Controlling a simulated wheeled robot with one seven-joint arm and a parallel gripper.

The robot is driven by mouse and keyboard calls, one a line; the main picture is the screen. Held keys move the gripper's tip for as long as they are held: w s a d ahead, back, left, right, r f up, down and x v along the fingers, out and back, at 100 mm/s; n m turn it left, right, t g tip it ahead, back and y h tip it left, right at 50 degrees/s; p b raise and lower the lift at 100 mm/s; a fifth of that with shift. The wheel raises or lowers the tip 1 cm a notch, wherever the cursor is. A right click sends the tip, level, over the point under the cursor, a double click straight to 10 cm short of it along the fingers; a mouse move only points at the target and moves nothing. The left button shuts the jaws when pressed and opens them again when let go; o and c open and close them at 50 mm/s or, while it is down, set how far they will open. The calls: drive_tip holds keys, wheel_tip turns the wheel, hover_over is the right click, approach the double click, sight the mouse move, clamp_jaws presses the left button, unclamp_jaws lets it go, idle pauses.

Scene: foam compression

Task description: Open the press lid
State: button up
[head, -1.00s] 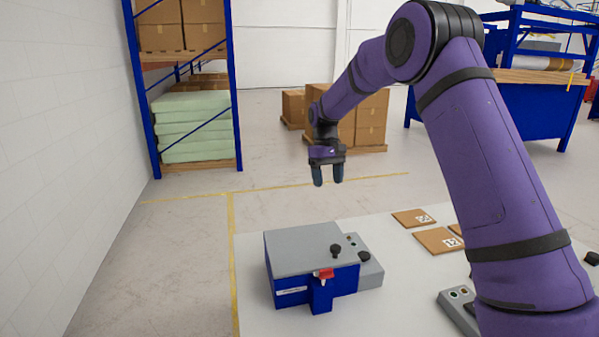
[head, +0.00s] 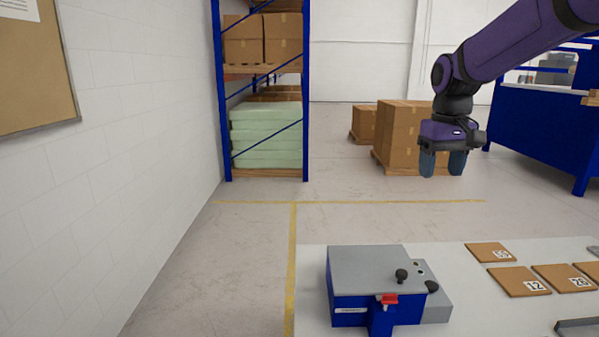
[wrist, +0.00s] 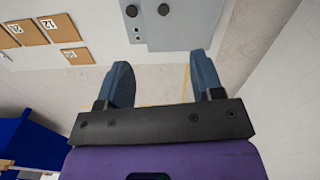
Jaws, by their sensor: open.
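The press (head: 375,290) is a blue and grey box on the white table, low in the head view. Its flat grey lid (head: 365,258) lies shut on top, with a black knob (head: 401,275) near its right front. A red latch (head: 388,300) sits on the front of the blue body. My gripper (head: 442,165) is open and empty, in the air above and beyond the press. In the wrist view the press lid (wrist: 185,22) shows at the top, apart from the open fingers (wrist: 160,85), with its black knob (wrist: 163,9).
Several brown numbered squares (head: 518,281) lie on the white table (head: 470,315) right of the press. A shelf rack (head: 215,100) with green foam sheets (head: 266,135) and stacked cartons (head: 405,135) stand behind. A white wall (head: 130,180) is at the left. The air around my gripper is clear.

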drive_tip(key=s+d+m+t, duration=0.15)
drive_tip(key=s+t, duration=0.35)
drive_tip(key=s, duration=2.3)
drive_tip(key=n+g, duration=0.5)
drive_tip(key=n, duration=1.3)
hover_over(402, 272)
wheel_tip(402, 272, down, 23)
wheel_tip(402, 272, down, 10)
drive_tip(key=shift+f, duration=0.1)
